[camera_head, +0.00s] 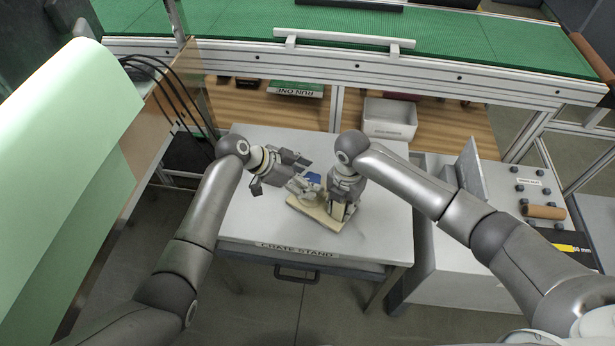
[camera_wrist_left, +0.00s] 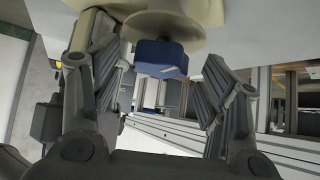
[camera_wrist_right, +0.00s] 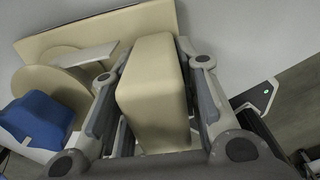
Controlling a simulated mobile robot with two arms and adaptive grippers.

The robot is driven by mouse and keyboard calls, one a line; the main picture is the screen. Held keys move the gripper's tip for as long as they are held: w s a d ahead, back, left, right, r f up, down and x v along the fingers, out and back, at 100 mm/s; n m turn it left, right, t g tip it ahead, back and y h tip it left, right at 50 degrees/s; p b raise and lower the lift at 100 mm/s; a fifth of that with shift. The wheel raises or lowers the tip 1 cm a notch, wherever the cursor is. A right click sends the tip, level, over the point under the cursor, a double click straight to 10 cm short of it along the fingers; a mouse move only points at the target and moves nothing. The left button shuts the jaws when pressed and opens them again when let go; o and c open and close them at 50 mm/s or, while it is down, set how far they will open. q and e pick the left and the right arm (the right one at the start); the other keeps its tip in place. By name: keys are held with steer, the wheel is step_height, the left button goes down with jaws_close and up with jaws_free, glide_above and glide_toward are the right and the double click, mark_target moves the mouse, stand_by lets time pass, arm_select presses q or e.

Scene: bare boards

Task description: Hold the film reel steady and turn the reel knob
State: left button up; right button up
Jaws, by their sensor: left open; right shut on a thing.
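The film reel device has a flat cream base (camera_head: 308,208) on the white stand, with cream discs (camera_wrist_right: 62,88) and a blue knob (camera_head: 313,178) facing my left gripper. My right gripper (camera_head: 342,203) points down and is shut on the upright cream block (camera_wrist_right: 150,85) of the device, with one finger on each side. My left gripper (camera_head: 300,173) is open, its fingers pointing at the knob. In the left wrist view, the blue knob (camera_wrist_left: 160,58) lies between the spread fingers, with a gap on both sides. The knob also shows in the right wrist view (camera_wrist_right: 38,118).
The white crate stand (camera_head: 250,225) has clear top around the device. At the right, a bench carries a brown cylinder (camera_head: 545,211) and an upright grey panel (camera_head: 470,168).

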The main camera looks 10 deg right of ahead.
arm_select(q)
steer(key=shift+d+f, duration=0.2)
steer(key=c, duration=1)
steer(key=n, duration=0.1)
steer(key=n+t, duration=0.2)
steer(key=shift+s+f+y, duration=0.1)
steer(key=shift+s+y, duration=0.15)
steer(key=shift+y, duration=0.15)
steer(key=shift+s+d+n+t+y, duration=0.1)
steer(key=shift+n+t+y, duration=0.55)
steer(key=shift+n, duration=0.55)
steer(key=shift+s+d+n+t+y, duration=0.1)
steer(key=shift+n+t+y, duration=0.35)
steer(key=shift+n+t, duration=0.6)
steer(key=shift+n, duration=0.25)
